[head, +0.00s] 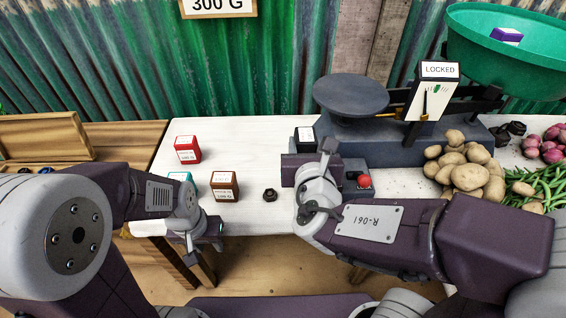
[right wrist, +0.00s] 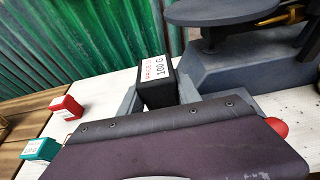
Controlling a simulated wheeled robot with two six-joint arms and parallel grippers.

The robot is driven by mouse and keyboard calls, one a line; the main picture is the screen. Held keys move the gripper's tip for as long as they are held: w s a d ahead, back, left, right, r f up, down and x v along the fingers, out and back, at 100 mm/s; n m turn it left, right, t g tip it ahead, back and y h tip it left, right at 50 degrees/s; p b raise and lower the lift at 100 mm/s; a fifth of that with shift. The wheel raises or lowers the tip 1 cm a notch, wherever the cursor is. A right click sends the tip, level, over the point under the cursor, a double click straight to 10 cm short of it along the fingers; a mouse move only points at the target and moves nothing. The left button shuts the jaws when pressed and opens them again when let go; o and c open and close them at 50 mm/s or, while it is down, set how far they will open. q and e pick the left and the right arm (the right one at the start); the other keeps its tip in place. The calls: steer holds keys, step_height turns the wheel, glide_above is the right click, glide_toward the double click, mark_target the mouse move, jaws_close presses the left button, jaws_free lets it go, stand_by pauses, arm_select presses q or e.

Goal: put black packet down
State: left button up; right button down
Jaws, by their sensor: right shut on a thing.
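The black packet (head: 304,136), with a white label, is upright beyond my right gripper in the head view. In the right wrist view the black packet (right wrist: 157,88) stands between the two grey fingers, and its label reads 100 G. My right gripper (right wrist: 158,98) is shut on it. In the head view my right gripper (head: 303,155) is over the white table, left of the scale. The packet's bottom is hidden, so I cannot tell if it touches the table. My left gripper (head: 212,232) is at the table's front edge, and its jaws cannot be made out.
A red packet (head: 187,149), a brown packet (head: 225,185) and a partly hidden teal packet (head: 181,177) stand on the white table (head: 240,140). A small dark weight (head: 270,195) is near the front. The scale (head: 351,96), marked LOCKED, and potatoes (head: 470,175) are to the right.

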steer(key=w+a+f+p, duration=0.1)
steer(key=w+a+f, duration=0.1)
steer(key=w+a+f+p, duration=0.1)
steer(key=w+a+f, duration=0.1)
steer(key=w+a, duration=0.1)
steer(key=w+a+f+p, duration=0.1)
steer(key=w+a+f, duration=0.2)
steer(key=shift+w, duration=0.25)
step_height(320, 180, down, 4)
steer(key=shift+f+b, duration=0.1)
steer(key=shift+b, duration=0.55)
steer(key=shift+s, duration=0.1)
